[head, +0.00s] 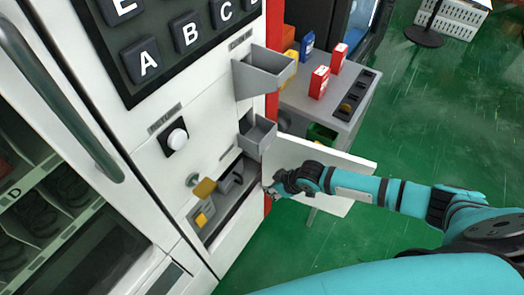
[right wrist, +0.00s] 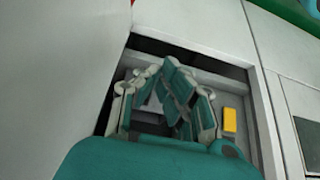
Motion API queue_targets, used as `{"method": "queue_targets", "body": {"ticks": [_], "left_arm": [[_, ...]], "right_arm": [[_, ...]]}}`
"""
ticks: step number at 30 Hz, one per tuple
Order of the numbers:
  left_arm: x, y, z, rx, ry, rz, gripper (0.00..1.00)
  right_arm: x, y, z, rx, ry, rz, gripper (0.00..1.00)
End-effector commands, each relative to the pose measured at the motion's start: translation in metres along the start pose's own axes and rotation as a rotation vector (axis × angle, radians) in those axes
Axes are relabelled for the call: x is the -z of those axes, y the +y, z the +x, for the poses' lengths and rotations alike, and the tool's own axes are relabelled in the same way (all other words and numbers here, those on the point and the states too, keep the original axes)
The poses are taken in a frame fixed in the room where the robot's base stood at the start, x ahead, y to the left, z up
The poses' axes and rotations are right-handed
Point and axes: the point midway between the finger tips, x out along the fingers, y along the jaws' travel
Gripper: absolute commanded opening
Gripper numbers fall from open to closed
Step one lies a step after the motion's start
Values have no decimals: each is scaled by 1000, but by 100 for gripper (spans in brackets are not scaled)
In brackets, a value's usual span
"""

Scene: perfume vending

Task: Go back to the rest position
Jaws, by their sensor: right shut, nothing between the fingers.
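My right gripper (head: 276,189) is shut and empty at the right edge of an open compartment (head: 238,205) low on the white vending machine (head: 140,120). Its closed fingers (right wrist: 168,92) show in the right wrist view in front of the compartment opening. A white door panel (head: 340,160) stands swung open beside the compartment, behind my right wrist. A yellow piece (head: 201,220) is inside the compartment, also seen in the right wrist view (right wrist: 229,120). My left gripper is not in view.
A grey side table (head: 340,112) with red boxes (head: 319,82) and a blue box (head: 307,45) stands right of the machine. Grey trays (head: 263,75) jut from the machine front. A knob with a yellow tab (head: 205,187) sticks out. Green floor (head: 430,120) is open at right.

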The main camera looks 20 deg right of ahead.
Motion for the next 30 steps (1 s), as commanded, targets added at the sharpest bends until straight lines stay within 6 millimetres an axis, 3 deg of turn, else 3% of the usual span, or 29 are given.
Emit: {"method": "queue_targets", "body": {"ticks": [7,11,14,15,19,24,27,30], "left_arm": [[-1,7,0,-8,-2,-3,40],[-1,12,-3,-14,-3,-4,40],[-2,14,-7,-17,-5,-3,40],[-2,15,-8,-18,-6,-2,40],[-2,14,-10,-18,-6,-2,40],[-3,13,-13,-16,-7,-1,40],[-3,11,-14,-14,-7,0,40],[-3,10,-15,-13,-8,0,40]], "right_arm": [[-2,1,3,-6,3,8,0],[-24,11,30,-57,12,68,0],[-80,14,63,-126,-12,159,0],[-108,12,73,-150,-33,190,0],[-200,-14,92,-197,-121,271,0],[-314,-79,94,-204,-258,347,0],[-368,-122,86,-192,-332,379,0],[-406,-159,76,-177,-389,402,0]]}}
